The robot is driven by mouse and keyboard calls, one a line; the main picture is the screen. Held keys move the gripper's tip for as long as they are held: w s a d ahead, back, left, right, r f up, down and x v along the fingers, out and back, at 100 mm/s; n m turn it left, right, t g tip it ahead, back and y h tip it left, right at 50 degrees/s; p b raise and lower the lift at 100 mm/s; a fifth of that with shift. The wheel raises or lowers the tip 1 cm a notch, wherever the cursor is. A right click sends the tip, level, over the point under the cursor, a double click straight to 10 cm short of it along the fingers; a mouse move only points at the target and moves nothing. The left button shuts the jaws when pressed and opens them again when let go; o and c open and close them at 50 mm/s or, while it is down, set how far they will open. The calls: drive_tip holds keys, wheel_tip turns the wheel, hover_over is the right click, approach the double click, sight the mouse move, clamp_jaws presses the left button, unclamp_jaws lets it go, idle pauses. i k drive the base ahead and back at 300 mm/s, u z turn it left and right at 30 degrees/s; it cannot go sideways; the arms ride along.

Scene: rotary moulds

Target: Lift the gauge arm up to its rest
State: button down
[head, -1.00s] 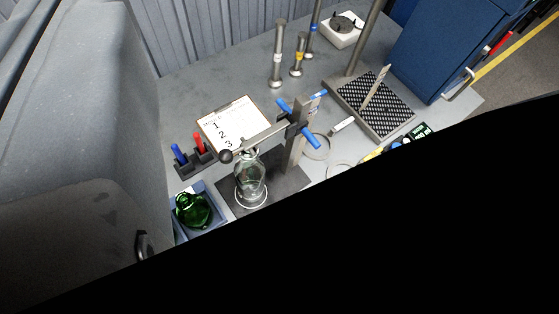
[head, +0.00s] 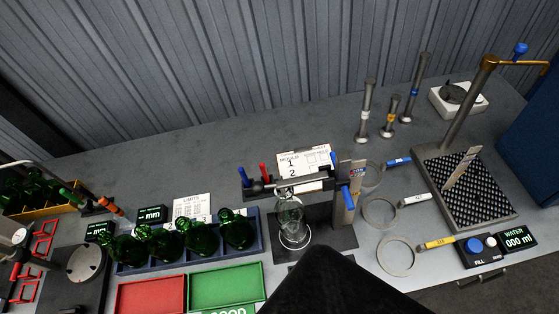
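The gauge arm (head: 305,185) is a grey bar that runs roughly level from its post (head: 345,205), with a dark round knob (head: 257,187) at its left end. Blue handles (head: 348,197) show at the post. A clear glass bottle (head: 290,222) stands upright under the arm on the dark base plate (head: 325,238). I cannot tell whether the arm touches the bottle's mouth. A dark part of my own arm covers the bottom middle, below the gauge base. My gripper's fingers are not visible.
Green bottles (head: 200,236) lie in a blue tray (head: 258,246) at left, behind red (head: 150,296) and green (head: 226,286) trays. Rings (head: 396,256) with tags lie right of the gauge. A drain mat (head: 470,205) is further right. A card (head: 305,165) stands behind the arm.

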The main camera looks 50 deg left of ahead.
sight(257, 187)
drive_tip(key=u, duration=0.05)
drive_tip(key=k, duration=1.5)
drive_tip(key=u, duration=0.85)
drive_tip(key=i, duration=1)
drive_tip(key=z, duration=0.05)
